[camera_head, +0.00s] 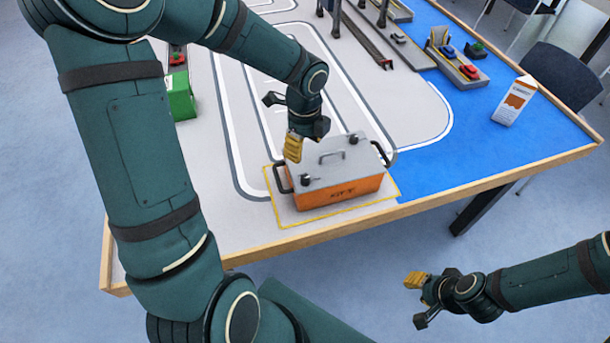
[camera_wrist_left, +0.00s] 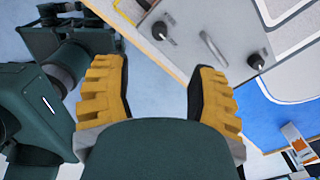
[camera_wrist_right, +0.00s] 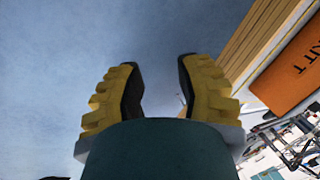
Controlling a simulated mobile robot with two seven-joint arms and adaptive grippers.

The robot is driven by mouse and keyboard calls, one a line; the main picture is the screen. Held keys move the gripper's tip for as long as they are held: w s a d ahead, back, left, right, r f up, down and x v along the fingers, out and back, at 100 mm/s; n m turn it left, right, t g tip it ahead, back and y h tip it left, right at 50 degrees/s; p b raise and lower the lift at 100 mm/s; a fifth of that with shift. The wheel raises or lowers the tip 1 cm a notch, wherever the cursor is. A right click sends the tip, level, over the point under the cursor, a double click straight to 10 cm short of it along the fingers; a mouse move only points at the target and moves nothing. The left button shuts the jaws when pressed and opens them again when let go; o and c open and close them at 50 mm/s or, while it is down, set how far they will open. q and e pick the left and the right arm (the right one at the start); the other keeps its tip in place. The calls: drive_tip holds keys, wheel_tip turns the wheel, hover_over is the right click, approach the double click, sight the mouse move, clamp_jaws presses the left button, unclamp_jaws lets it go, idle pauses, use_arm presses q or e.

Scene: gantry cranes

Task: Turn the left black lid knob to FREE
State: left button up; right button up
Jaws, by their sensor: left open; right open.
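An orange box (camera_head: 340,195) with a grey lid (camera_head: 322,170) stands near the table's front edge. The left black lid knob (camera_head: 306,181) is at the lid's front left, and a second black knob (camera_head: 353,139) is at the back right. The left wrist view shows one knob at the top (camera_wrist_left: 161,30) with small, unreadable lettering beside it. My left gripper (camera_head: 294,140) is open and empty, above the lid's left part and apart from the left knob. My right gripper (camera_head: 416,297) is open and empty, off the table in front of its edge.
The lid has a grey handle (camera_head: 331,157) in its middle, and black handles (camera_head: 380,154) stand at the box's sides. A green block (camera_head: 180,97), a carton (camera_head: 514,101) and a tray of toy cars (camera_head: 462,66) are farther off. The blue tabletop (camera_head: 450,140) right of the box is clear.

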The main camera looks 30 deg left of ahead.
sight(305, 177)
use_arm(q)
wheel_tip(305, 177, down, 13)
drive_tip(key=b, duration=0.3)
drive_tip(key=shift+d, duration=0.1)
drive_tip(key=shift+c, duration=0.4)
clamp_jaws()
